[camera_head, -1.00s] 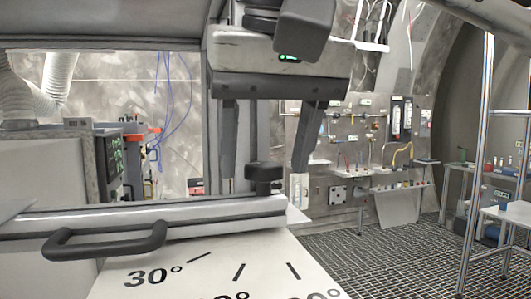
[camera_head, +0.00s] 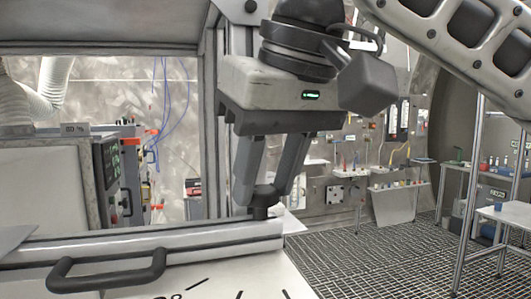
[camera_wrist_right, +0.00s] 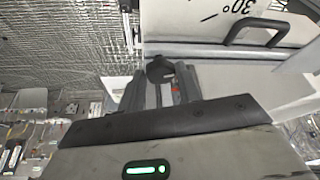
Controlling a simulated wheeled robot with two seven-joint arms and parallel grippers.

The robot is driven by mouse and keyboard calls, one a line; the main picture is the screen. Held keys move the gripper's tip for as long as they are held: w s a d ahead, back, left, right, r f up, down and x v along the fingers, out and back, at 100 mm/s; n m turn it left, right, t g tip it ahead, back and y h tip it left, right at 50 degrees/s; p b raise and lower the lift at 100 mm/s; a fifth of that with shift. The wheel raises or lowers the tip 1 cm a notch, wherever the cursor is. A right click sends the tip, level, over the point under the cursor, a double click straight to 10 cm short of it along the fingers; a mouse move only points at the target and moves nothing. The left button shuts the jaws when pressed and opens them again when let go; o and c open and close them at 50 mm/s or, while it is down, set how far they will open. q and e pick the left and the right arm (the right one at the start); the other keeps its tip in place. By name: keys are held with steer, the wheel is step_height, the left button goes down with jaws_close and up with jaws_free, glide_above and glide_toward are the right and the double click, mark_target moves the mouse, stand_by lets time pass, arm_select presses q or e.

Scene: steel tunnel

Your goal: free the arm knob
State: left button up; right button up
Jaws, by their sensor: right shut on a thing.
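The black arm knob (camera_head: 261,210) sits at the right end of the pale bar (camera_head: 190,245) with a black handle (camera_head: 108,272). My right gripper (camera_head: 273,192) reaches down from above, its fingers shut on the knob's head. In the right wrist view the knob (camera_wrist_right: 159,68) shows between the fingertips (camera_wrist_right: 157,78). Part of the knob is hidden by the fingers. The white plate with degree marks (camera_head: 225,285) lies in front of the bar; its "30°" shows in the wrist view. My left gripper is not in view.
A grey upright frame post (camera_head: 217,120) stands just behind and left of my gripper. A box with a green display (camera_head: 112,160) is at the left. A grated floor (camera_head: 370,245), a wall panel (camera_head: 345,165) and metal shelving (camera_head: 475,190) lie to the right.

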steer(key=n, duration=0.1)
steer(key=n+g, duration=0.1)
steer(key=n, duration=0.1)
steer(key=n+y, duration=0.1)
steer(key=shift+w+d+n+p, duration=0.2)
steer(key=shift+w+n+p, duration=0.05)
steer(key=shift+n+p, duration=0.1)
steer(key=n, duration=0.1)
steer(key=n+g, duration=0.1)
steer(key=n, duration=0.1)
steer(key=n+g, duration=0.1)
steer(key=n, duration=0.1)
steer(key=shift+w+d+n+y, duration=0.1)
steer(key=shift+w+n+y, duration=0.15)
steer(key=shift+y, duration=0.15)
steer(key=shift+g, duration=0.3)
steer(key=o, duration=1)
steer(key=shift+v, duration=4)
